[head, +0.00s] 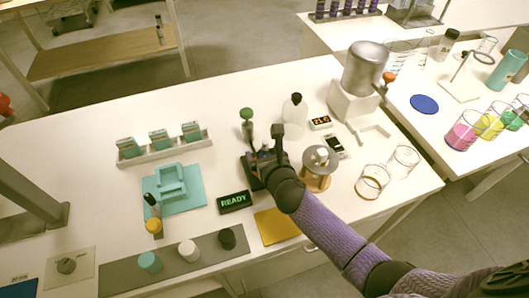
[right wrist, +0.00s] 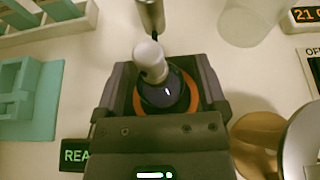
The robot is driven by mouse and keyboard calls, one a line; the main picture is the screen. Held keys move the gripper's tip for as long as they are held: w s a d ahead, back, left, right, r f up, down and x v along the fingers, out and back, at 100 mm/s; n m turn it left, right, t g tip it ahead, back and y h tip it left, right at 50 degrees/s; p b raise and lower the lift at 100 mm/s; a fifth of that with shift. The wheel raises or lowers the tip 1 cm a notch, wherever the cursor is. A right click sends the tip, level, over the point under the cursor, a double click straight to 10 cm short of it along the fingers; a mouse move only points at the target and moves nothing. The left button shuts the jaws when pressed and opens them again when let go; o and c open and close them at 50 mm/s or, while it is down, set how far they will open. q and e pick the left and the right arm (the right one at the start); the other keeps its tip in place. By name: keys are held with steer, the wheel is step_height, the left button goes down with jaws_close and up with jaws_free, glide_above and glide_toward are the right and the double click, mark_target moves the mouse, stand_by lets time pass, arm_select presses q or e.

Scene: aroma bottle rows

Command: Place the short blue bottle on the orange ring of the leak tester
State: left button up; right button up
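The short blue bottle (right wrist: 172,93), dark with a pale cap (right wrist: 150,58), appears to stand within the orange ring (right wrist: 193,100) of the leak tester in the right wrist view. The ring shows on both sides of the bottle's body; its contact underneath is hidden. My right gripper (right wrist: 165,85) has its fingers apart, one on each side of the bottle, with visible gaps. In the head view my right gripper (head: 266,147) is over the dark tester and hides most of the bottle. The READY display (head: 235,202) stands beside the tester. My left gripper is not in view.
A teal tray (head: 174,188) is at left.

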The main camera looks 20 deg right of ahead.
steer(key=shift+r, duration=0.35)
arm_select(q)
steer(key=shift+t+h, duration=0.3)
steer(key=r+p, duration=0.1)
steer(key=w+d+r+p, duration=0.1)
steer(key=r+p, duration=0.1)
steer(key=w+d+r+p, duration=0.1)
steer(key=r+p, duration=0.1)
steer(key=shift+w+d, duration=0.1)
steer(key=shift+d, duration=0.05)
arm_select(e)
steer(key=v, duration=1.2)
